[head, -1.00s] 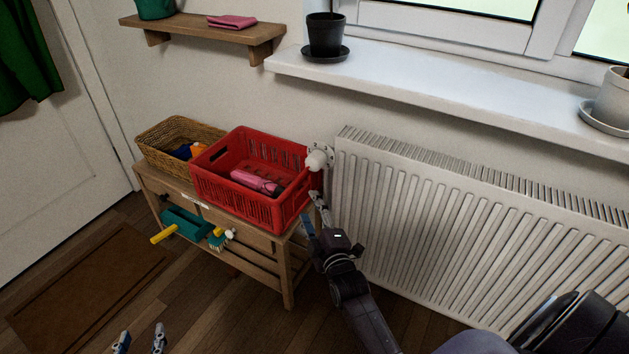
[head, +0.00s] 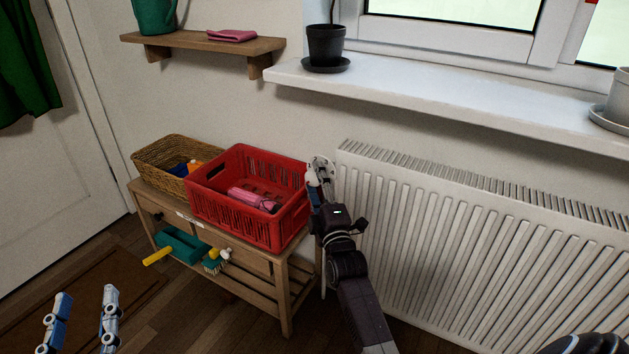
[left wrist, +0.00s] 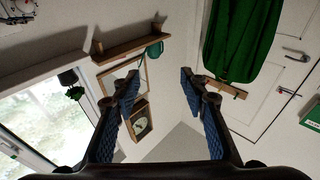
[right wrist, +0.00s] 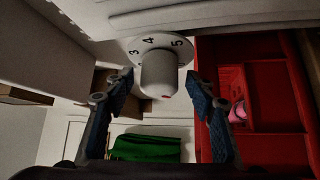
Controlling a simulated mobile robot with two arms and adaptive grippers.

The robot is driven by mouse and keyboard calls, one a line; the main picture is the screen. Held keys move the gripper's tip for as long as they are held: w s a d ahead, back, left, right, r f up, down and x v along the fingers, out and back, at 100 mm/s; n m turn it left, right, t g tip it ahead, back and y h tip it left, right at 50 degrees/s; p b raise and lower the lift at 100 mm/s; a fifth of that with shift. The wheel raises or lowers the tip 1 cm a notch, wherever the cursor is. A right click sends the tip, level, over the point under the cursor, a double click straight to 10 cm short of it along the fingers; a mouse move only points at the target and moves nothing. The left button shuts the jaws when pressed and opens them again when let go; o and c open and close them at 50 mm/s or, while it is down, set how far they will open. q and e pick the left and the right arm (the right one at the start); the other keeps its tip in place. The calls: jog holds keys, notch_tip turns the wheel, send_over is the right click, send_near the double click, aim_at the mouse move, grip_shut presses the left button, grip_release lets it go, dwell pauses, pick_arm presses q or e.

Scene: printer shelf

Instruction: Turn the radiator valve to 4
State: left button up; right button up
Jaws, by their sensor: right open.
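The white radiator valve (right wrist: 158,74) shows in the right wrist view, with a dial plate behind it marked 3, 4 and 5. In the head view my right gripper (head: 320,176) is at the radiator's left end and mostly covers the valve. The white ribbed radiator (head: 440,235) hangs under the window sill. My left gripper (left wrist: 187,82) is open and empty; it also shows at the head view's lower left (head: 82,312).
A red crate (head: 230,212) stands right beside my right gripper on a wooden bench (head: 288,300), with a wicker basket (head: 160,158) to its left. The window sill (head: 430,98) overhangs the radiator. A teal dustpan (head: 185,247) hangs at the bench front.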

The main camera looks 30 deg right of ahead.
pick_arm(q)
jog(key=shift+s+r+t, duration=0.25)
jog(key=shift+r+t, duration=0.35)
jog(key=shift+r, duration=0.5)
pick_arm(e)
jog(key=shift+w+d+r, duration=0.15)
jog(key=shift+w+d, duration=0.05)
jog(key=shift+w, duration=0.45)
jog(key=c, duration=1.2)
